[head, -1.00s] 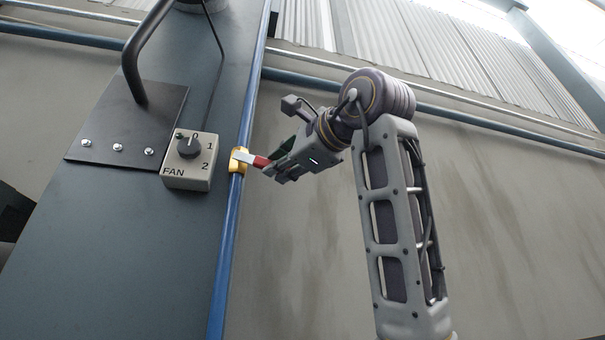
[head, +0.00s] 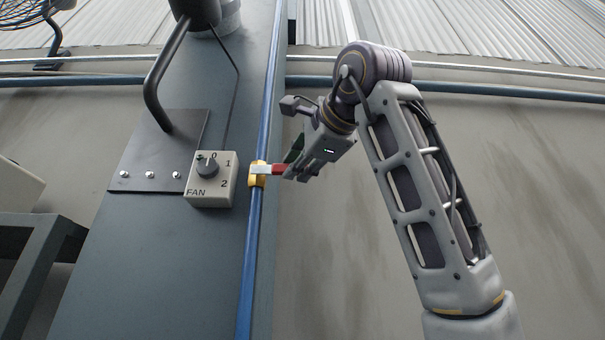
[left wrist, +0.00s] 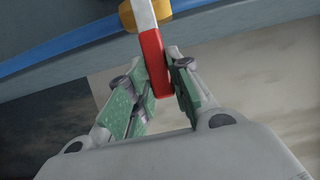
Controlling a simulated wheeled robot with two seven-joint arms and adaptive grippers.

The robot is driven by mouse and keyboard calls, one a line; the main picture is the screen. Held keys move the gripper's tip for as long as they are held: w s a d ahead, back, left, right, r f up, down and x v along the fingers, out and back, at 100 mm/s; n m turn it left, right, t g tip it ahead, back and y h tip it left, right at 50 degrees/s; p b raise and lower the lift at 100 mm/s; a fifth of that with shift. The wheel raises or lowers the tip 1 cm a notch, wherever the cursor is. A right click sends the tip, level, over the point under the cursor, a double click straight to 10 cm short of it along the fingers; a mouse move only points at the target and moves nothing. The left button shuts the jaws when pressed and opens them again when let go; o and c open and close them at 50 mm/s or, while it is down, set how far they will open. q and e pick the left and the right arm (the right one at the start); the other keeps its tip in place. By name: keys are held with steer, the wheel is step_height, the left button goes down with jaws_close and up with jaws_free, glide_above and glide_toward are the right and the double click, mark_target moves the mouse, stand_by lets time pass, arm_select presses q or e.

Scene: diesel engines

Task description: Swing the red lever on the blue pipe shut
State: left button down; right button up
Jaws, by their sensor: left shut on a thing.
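The blue pipe (head: 250,250) runs upright along the right side of the dark column, with a yellow valve body (head: 257,176) on it. The red lever (head: 279,169) sticks out from the valve to the right, roughly square to the pipe. My left gripper (head: 288,170) is shut on the lever's red end. The left wrist view shows the red grip (left wrist: 153,62) between the green-padded fingers, its white shank leading up to the yellow valve (left wrist: 128,15) on the pipe (left wrist: 60,55). My right gripper is not in view.
A grey FAN switch box (head: 211,180) sits on the column (head: 130,260), left of the valve. A grey frame (head: 35,260) is at the left edge. The wall right of the pipe is open.

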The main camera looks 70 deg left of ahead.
arm_select(q)
steer(key=c, duration=1.3)
jaws_free()
steer(key=shift+d, duration=0.2)
steer(key=d, duration=1.1)
steer(key=shift+d, duration=0.4)
